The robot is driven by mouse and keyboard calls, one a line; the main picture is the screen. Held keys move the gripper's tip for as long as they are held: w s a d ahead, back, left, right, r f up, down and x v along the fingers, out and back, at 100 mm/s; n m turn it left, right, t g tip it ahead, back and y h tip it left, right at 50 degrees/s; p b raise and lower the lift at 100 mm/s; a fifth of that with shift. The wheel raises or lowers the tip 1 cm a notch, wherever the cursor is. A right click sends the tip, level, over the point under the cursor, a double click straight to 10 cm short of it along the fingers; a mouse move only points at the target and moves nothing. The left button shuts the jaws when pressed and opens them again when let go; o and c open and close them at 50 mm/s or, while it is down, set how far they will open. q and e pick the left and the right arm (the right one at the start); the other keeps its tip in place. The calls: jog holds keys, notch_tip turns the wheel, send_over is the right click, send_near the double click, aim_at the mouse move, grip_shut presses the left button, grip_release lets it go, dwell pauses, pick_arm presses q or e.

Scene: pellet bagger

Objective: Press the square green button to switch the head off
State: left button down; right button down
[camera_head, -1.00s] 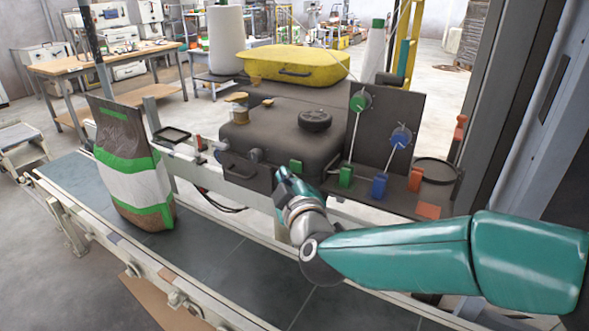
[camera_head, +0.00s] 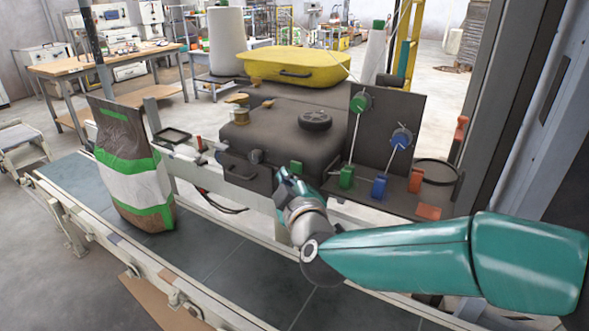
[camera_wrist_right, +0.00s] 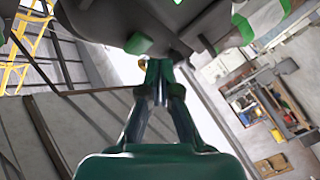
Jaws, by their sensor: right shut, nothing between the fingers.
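The square green button (camera_head: 297,168) sits on the front edge of the dark machine head (camera_head: 280,138). My right gripper (camera_head: 283,173) is shut and empty, its tip just left of and slightly below the button; I cannot tell whether they touch. In the right wrist view the shut fingertips (camera_wrist_right: 159,66) point up toward the dark machine, and a green block (camera_wrist_right: 138,43), likely the button, shows just beyond and left of them. My left gripper is not in view.
Right of the button stand a green block (camera_head: 346,178), a blue block (camera_head: 379,187) and an orange block (camera_head: 428,211). A filled bag (camera_head: 135,185) stands on the conveyor (camera_head: 210,240) at the left.

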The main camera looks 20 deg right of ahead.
dwell(0.4)
jog(key=shift+w+d, duration=0.25)
jog(key=shift+d, duration=0.15)
jog(key=shift+w+d, duration=0.3)
jog(key=shift+d, duration=0.1)
dwell(0.8)
jog(key=shift+a, duration=0.1)
jog(key=shift+s+a+p, duration=0.45)
jog(key=shift+s+a, duration=0.15)
jog(key=shift+a, duration=0.05)
jog(key=shift+a, duration=0.1)
jog(key=s+a, duration=0.2)
jog(key=s+a+p, duration=0.1)
jog(key=a, duration=0.1)
jog(key=shift+s+a, duration=0.3)
jog(key=shift+s, duration=0.05)
